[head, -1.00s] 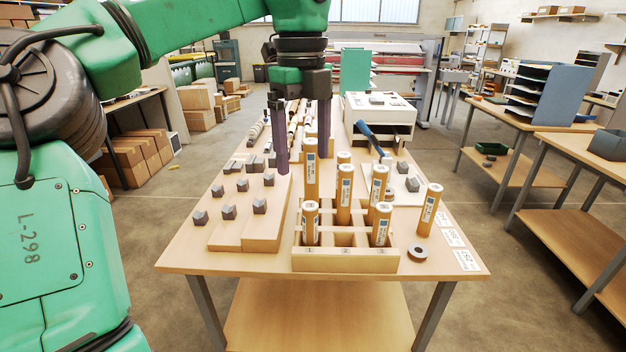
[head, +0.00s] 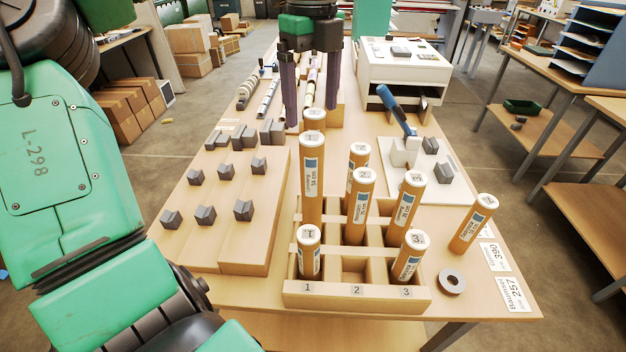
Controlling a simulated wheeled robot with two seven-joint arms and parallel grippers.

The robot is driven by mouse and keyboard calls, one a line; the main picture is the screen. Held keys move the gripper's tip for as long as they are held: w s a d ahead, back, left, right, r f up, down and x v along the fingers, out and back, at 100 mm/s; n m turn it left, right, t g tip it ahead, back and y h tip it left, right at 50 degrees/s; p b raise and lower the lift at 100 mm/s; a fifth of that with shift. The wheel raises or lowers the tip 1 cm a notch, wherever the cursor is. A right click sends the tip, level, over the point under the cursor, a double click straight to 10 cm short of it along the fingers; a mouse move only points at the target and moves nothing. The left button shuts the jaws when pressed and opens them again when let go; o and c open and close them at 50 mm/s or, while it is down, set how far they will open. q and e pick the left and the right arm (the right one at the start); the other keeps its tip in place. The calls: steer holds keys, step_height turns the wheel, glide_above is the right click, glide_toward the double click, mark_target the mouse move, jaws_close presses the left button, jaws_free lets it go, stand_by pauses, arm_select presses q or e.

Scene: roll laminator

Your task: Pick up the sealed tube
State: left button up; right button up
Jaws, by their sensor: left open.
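Several brown cardboard tubes with white ends and labels stand in a wooden rack (head: 330,297) with numbered compartments. The tallest tube (head: 312,180) stands at the back left of the rack. A shorter tube (head: 308,258) is in front of it, above number 1. Another tube (head: 472,226) stands tilted on the table, to the right of the rack. I cannot tell by sight which tube is the sealed one. My left gripper (head: 312,116) is open and points down, with its fingers on either side of and seemingly behind the tallest tube's top. My right gripper is not in view.
A wooden board (head: 268,215) with grey blocks lies left of the rack. A grey ring (head: 452,282) and paper labels (head: 513,294) lie at right. A blue-handled tool (head: 396,110) and a white machine (head: 404,68) stand behind. Rolls lie at the back left.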

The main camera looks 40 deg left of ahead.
mark_target(312, 136)
arm_select(q)
steer(key=f, duration=0.2)
steer(key=s+f+p, duration=0.1)
steer(key=shift+d+f, duration=0.35)
steer(key=f, duration=0.1)
steer(key=w+f+p, duration=0.1)
steer(key=a+f+p, duration=0.1)
steer(key=f, duration=0.1)
steer(key=shift+w+a, duration=0.1)
steer(key=shift+w, duration=0.05)
step_height(312, 136, down, 3)
steer(key=shift+r+p, duration=0.1)
steer(key=shift+p, duration=0.4)
steer(key=shift+s+d, duration=0.2)
steer(key=shift+s, duration=0.05)
steer(key=c, duration=0.3)
steer(key=shift+w+a+f, duration=0.1)
steer(key=shift+f, duration=0.1)
steer(key=c, duration=1)
jaws_close()
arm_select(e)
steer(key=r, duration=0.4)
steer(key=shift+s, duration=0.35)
